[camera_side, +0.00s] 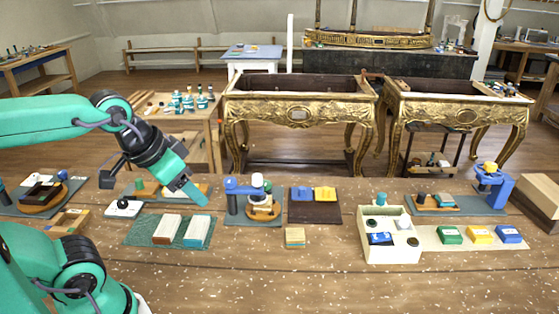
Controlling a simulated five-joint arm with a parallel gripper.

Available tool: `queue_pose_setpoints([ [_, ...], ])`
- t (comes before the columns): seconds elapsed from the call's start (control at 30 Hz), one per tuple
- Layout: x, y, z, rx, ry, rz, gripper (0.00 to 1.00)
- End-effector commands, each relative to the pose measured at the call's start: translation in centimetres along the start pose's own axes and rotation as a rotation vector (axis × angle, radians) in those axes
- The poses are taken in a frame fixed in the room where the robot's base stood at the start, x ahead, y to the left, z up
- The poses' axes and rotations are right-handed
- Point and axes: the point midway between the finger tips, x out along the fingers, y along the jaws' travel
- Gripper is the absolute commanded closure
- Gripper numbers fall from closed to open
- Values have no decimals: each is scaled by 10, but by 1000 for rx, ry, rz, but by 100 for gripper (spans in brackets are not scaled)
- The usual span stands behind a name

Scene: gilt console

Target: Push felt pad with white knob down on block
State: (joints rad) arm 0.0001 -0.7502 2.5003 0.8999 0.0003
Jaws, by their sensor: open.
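The white knob (257,180) stands at the end of a blue press arm (238,186) on a grey base in the middle of the bench. The felt pad under it is too small to make out clearly. A rounded wooden block (263,211) sits below the knob; I cannot tell whether pad and block touch. My gripper (194,194) is open and empty, left of the blue press, pointing down and right, apart from the knob.
A green mat (145,235) with two pale-topped blocks lies below my gripper. A white pad with a dark knob (123,207) lies to the left. A cream box (383,250) stands right of the press.

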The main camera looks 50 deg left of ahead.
Motion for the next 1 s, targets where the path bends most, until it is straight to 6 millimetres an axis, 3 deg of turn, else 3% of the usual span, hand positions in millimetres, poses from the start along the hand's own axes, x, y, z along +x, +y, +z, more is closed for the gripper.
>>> queue_pose_setpoints([
  [0.37,0,0,0,0,0,0,47],
  [0.67,0,-1,-5,12,-9,-2,100],
  [1.0,0,-6,-34,100,-73,-7,100],
])
